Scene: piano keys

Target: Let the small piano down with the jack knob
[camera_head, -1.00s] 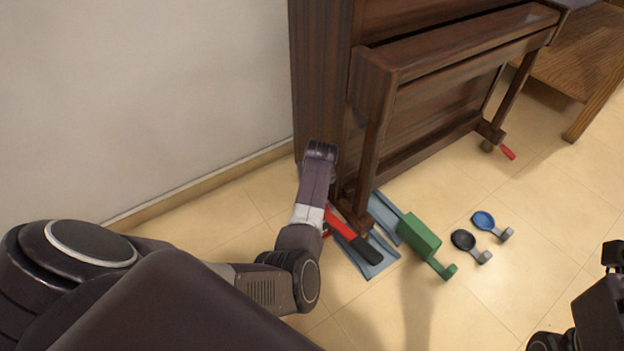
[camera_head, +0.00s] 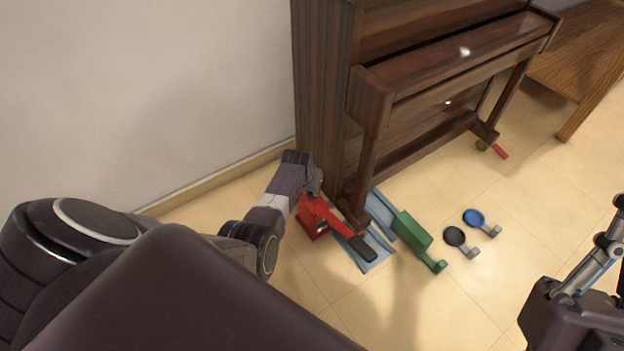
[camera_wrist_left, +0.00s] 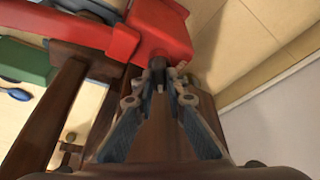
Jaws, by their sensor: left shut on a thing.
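The dark wooden piano (camera_head: 430,85) stands against the wall at the upper middle. The red jack (camera_head: 316,217) is on the floor at its near left foot, its red arm with a black end pointing right. It fills the top of the left wrist view (camera_wrist_left: 90,30). My left gripper (camera_head: 312,188) is at the jack's wall-side end. In the left wrist view its fingertips (camera_wrist_left: 160,72) close together at the red body. The jack knob is mostly hidden between them. Part of my right gripper (camera_head: 606,250) shows at the right edge, away from the piano; its fingertips are unclear.
Light blue rails (camera_head: 375,258) and a green hooked block (camera_head: 412,234) lie by the near foot. A black cup (camera_head: 454,236) and a blue cup (camera_head: 474,217) with grey hooks lie on the floor. A red lever (camera_head: 500,151) is at the far foot. A wooden bench (camera_head: 590,60) stands behind.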

